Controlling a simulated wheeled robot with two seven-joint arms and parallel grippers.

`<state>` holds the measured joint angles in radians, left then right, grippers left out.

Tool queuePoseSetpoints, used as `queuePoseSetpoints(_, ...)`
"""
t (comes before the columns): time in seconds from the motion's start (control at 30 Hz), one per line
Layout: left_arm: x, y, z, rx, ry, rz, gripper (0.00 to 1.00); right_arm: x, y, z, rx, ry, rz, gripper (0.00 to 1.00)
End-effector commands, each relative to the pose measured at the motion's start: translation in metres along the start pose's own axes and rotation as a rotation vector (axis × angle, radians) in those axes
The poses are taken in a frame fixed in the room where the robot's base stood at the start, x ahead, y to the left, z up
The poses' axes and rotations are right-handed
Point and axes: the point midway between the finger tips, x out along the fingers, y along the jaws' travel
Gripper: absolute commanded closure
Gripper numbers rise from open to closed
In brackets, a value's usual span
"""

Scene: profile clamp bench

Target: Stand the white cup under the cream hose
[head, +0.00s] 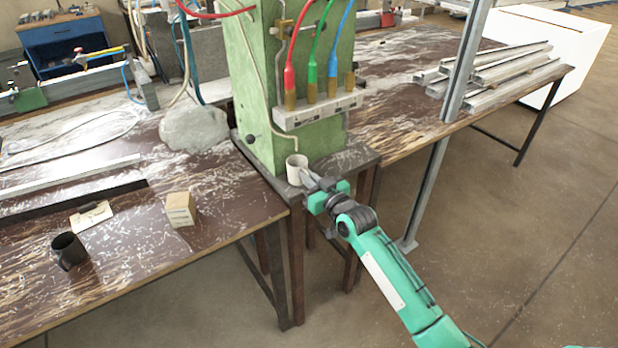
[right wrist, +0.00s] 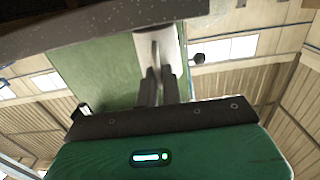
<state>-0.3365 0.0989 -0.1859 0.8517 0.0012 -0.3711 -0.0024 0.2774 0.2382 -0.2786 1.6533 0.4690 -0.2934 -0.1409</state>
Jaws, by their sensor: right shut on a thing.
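The white cup (head: 297,168) is upright at the near edge of the dark ledge (head: 345,160) at the foot of the green column (head: 262,100). My right gripper (head: 310,182) is shut on the cup from the front right. In the right wrist view the cup (right wrist: 170,45) shows between the fingers, close to the dark slab; whether it bears on the ledge I cannot tell. A thin cream line (head: 284,139) runs along the column, and its bent lower end is just above the cup in the picture. My left gripper is not in view.
Red (head: 293,50), green (head: 319,45) and blue (head: 340,40) hoses enter a grey block above. A metal post (head: 465,60) stands right of the column.

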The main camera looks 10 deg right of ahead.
Motion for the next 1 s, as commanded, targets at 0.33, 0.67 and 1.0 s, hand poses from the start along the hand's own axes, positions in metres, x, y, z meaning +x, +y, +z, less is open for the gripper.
queuePoseSetpoints(0.33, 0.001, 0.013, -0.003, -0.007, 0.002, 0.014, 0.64, 0.0, 0.0, 0.002, 0.0, 0.0, 0.0, 1.0)
queuePoseSetpoints(0.67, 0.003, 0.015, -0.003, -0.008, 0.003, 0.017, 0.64, 0.0, 0.0, 0.005, 0.0, 0.0, 0.0, 1.0)
queuePoseSetpoints(1.0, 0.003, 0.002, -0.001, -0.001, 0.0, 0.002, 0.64, 0.0, 0.0, 0.006, 0.0, 0.0, 0.0, 0.68)
